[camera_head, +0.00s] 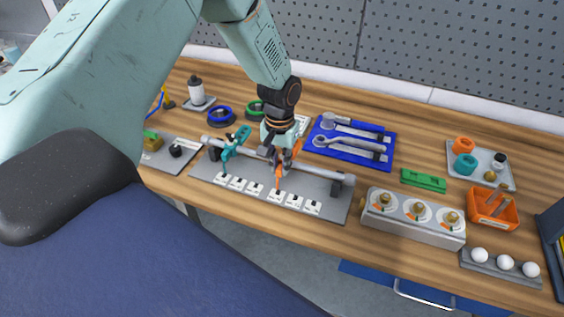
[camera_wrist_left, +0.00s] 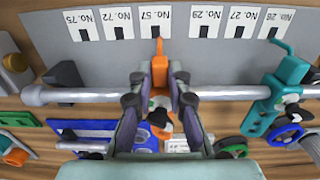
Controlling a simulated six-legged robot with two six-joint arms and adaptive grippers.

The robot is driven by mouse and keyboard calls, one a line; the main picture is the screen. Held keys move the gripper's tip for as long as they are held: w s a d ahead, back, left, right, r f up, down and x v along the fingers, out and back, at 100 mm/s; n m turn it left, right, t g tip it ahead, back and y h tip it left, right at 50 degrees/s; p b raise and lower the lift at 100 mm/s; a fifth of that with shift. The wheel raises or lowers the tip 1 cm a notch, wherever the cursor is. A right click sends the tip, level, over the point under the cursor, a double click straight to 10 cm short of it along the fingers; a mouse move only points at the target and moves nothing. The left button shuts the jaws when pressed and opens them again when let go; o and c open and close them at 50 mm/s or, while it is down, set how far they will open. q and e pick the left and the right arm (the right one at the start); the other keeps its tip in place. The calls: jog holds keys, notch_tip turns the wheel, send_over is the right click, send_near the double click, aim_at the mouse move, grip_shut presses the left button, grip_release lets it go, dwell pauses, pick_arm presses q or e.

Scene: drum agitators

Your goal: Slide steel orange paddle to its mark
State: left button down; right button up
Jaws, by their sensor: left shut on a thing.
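A steel shaft (camera_head: 322,171) runs across a grey base plate (camera_head: 333,205) and also shows in the left wrist view (camera_wrist_left: 85,95). The orange paddle (camera_head: 279,180) sits on the shaft. In the left wrist view the orange paddle (camera_wrist_left: 159,68) points at the label No.57 (camera_wrist_left: 155,20), its tip a little right of that label's black mark. My left gripper (camera_head: 281,153) is shut on the orange paddle, with one finger on each side (camera_wrist_left: 160,100). A teal paddle (camera_head: 231,147) is on the same shaft, also in the left wrist view (camera_wrist_left: 280,92). My right gripper is out of view.
A row of white labels (camera_head: 277,195) lies along the plate's front. A blue tray (camera_head: 322,147) with wrenches is behind the shaft. A grey box with brass knobs (camera_head: 412,222) stands to the right. The shaft between the two paddles is clear.

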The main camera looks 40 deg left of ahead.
pick_arm(q)
jog(key=shift+d, duration=0.15)
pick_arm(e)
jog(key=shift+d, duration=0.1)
pick_arm(q)
jog(key=c, duration=1.5)
grip_release()
jog(key=shift+d, duration=0.2)
jog(key=shift+c, duration=0.2)
jog(key=shift+o, duration=1.3)
jog(key=shift+s+r, duration=0.1)
jog(key=shift+a, duration=0.1)
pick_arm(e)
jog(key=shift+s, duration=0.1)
pick_arm(q)
jog(key=shift+w, duration=0.2)
notch_tip(320, 180, up, 12)
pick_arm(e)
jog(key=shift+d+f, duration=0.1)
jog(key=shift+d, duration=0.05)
pick_arm(q)
jog(key=shift+s, duration=0.2)
